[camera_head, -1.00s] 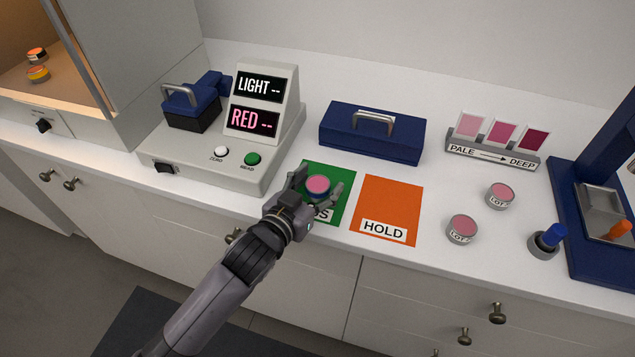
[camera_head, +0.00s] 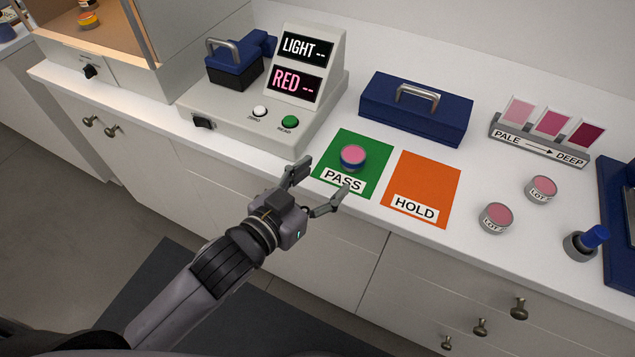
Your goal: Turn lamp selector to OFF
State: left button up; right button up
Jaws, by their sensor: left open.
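The lamp selector is a small black knob (camera_head: 90,72) on the pale front panel (camera_head: 115,78) under the lit cabinet at the far left. Its label is too small to read, and I cannot tell its setting. My left gripper (camera_head: 321,186) is open and empty at the counter's front edge, just short of the green PASS card, far to the right of the knob. A pink-topped jar (camera_head: 352,157) stands on the green PASS card (camera_head: 330,179), apart from the fingers. My right gripper is not in view.
The grey-white meter (camera_head: 232,125) with a blue head stands between the knob and my gripper. A blue case (camera_head: 415,110), an orange HOLD card (camera_head: 425,180), two LOT jars (camera_head: 542,188) and a shade stand (camera_head: 540,145) lie to the right. Drawer knobs (camera_head: 88,120) project below the counter.

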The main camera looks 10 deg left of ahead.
aim_at(89, 71)
jog(key=u, duration=1.5)
